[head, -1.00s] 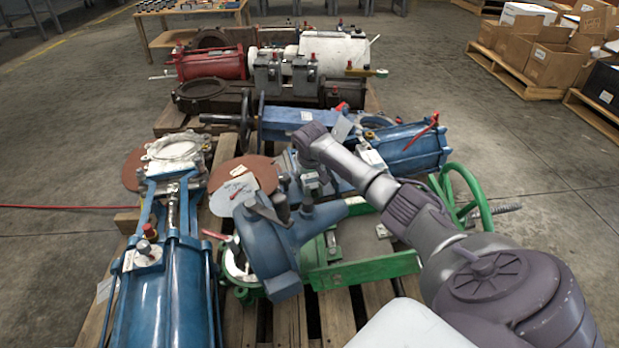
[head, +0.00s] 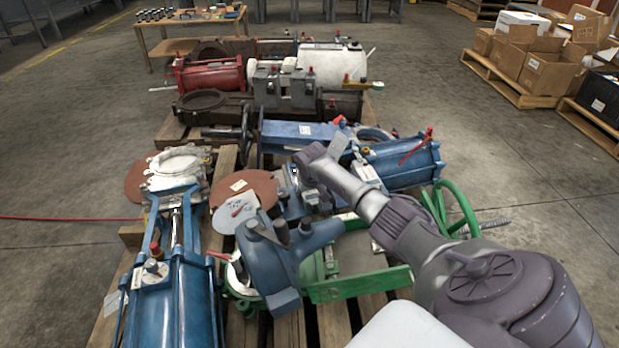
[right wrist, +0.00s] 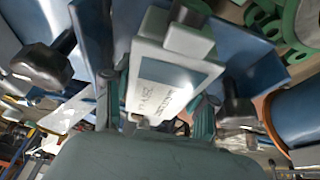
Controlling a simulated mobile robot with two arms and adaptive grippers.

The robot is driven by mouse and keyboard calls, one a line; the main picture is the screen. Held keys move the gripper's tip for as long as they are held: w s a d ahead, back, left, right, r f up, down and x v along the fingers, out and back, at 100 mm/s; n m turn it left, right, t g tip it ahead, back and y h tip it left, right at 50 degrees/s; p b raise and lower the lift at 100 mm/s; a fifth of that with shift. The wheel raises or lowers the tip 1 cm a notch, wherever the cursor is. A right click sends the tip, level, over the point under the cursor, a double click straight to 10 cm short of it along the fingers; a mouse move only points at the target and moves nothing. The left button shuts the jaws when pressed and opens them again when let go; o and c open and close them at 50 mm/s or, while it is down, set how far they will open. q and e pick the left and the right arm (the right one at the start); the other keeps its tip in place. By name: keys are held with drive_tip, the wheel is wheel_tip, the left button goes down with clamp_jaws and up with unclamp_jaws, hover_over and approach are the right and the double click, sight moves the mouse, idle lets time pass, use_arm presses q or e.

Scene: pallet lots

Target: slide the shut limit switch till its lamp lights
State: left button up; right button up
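In the right wrist view a pale grey-white box with a printed label (right wrist: 165,88), which looks like a limit switch, sits straight ahead of my right gripper (right wrist: 158,112). Its lettering is too blurred to read, and I see no lit lamp on it. Dark finger parts show on both sides of its lower end. Whether they press on the box I cannot tell. In the head view my right arm reaches to the blue actuator (head: 402,160), and its wrist (head: 318,160) hides the fingers and most of what is at them. My left gripper is out of view.
A green frame (head: 360,285) and green handwheel (head: 460,210) lie close beneath and beside the arm. Another blue cylinder (head: 175,305) fills the left. Open floor lies right.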

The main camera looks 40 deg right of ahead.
drive_tip(key=shift+o, duration=0.5)
drive_tip(key=shift+s+d, duration=0.1)
drive_tip(key=shift+d, duration=0.05)
drive_tip(key=shift+r, duration=0.15)
drive_tip(key=v, duration=1.1)
drive_tip(key=shift+s+r, duration=0.2)
drive_tip(key=shift+r, duration=0.1)
